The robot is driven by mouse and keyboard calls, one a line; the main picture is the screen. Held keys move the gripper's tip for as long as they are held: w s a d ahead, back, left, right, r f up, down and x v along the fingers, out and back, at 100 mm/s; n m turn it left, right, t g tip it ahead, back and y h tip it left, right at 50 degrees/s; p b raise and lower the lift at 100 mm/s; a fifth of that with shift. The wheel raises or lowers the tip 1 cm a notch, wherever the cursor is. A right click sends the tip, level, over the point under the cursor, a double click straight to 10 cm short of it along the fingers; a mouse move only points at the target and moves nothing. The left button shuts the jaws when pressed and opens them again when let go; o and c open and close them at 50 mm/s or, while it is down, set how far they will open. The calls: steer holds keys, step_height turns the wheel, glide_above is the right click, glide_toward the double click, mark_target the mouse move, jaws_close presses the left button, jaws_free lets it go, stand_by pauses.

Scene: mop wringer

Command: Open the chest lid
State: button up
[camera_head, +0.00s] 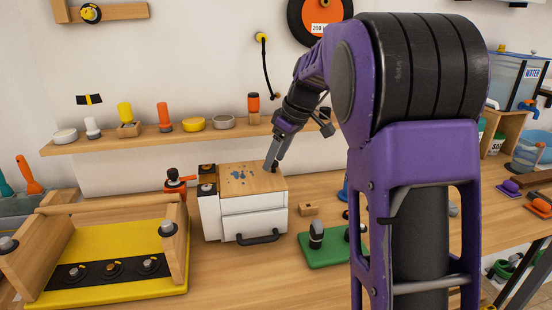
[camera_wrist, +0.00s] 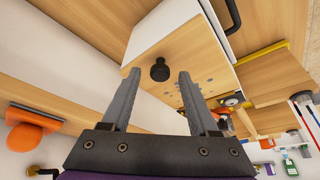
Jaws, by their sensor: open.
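The chest is a small white box (camera_head: 250,215) with a black handle (camera_head: 258,238) on its front, standing on the workbench. Its wooden lid (camera_head: 235,190) lies flat and closed on top, with blue-grey specks. A black knob (camera_wrist: 160,69) stands on the lid, at its back right in the head view. My gripper (camera_head: 274,163) reaches down to that back right corner. In the wrist view my gripper (camera_wrist: 159,74) is open, its two fingertips on either side of the knob, with gaps visible. How deep the knob sits between the fingers is unclear.
A yellow tray with wooden sides (camera_head: 115,240) stands left of the chest. A green base (camera_head: 325,250) with upright pieces and a small wooden block (camera_head: 308,209) are at its right. A wall shelf (camera_head: 150,135) with several small items runs behind.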

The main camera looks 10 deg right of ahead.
jaws_close()
stand_by(0.3)
stand_by(1.2)
